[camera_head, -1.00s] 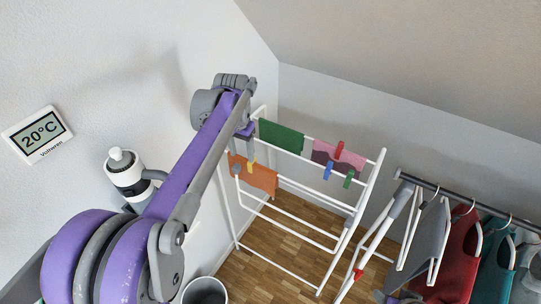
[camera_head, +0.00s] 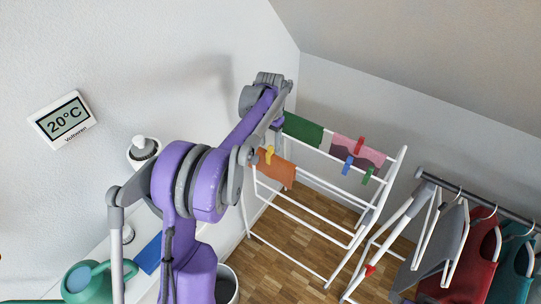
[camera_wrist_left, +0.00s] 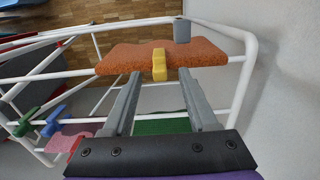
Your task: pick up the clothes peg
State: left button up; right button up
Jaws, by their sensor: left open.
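A yellow clothes peg (camera_head: 269,154) is clipped on an orange cloth (camera_head: 279,171) hanging on the white drying rack (camera_head: 388,193). In the left wrist view the yellow peg (camera_wrist_left: 159,65) sits on the edge of the orange cloth (camera_wrist_left: 205,52), just beyond and between my open fingertips. My left gripper (camera_wrist_left: 158,76) is empty. In the head view its fingers are largely hidden by my arm. My right gripper is not in view.
A green cloth (camera_head: 303,131) hangs on the rack near my left wrist. The wall is close beside the rack. Clothes hang on a rail (camera_head: 478,194) at right. A green watering can (camera_head: 88,281) stands at lower left.

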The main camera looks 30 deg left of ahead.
aim_at(270, 154)
pick_arm(q)
jog(key=shift+w+f, duration=0.15)
jog(key=shift+f, duration=1.3)
grip_shut()
